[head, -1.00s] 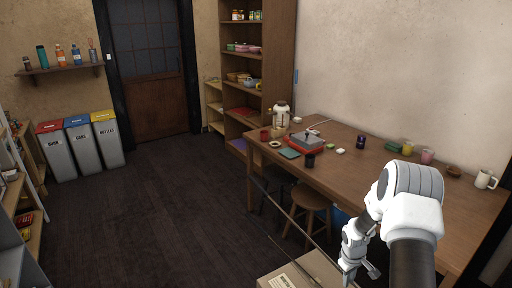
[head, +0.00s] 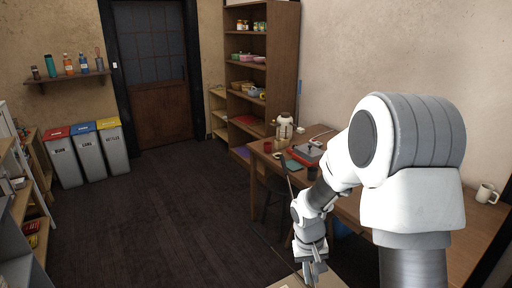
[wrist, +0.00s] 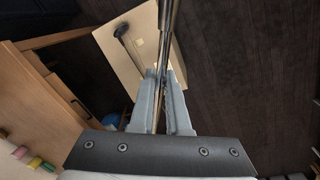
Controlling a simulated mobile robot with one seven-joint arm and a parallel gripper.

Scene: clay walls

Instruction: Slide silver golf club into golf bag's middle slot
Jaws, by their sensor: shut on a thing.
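My gripper (head: 313,272) is low at the bottom of the head view. In the wrist view its two pale fingers (wrist: 165,105) are shut on a thin grey metallic shaft, which I take to be the silver golf club (wrist: 168,35). The shaft runs out past the fingertips to the top edge, so its far end is out of frame. A second club with a dark head (wrist: 122,30) lies over a pale board or box top beside the held shaft. I cannot make out the golf bag or its slots in any view.
The pale box (wrist: 105,42) is below my gripper. A wooden table (head: 258,150) with small items stands right, partly hidden by my arm. A shelf unit (head: 283,70) and several bins (head: 88,160) stand farther back. The dark floor (head: 150,220) is open.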

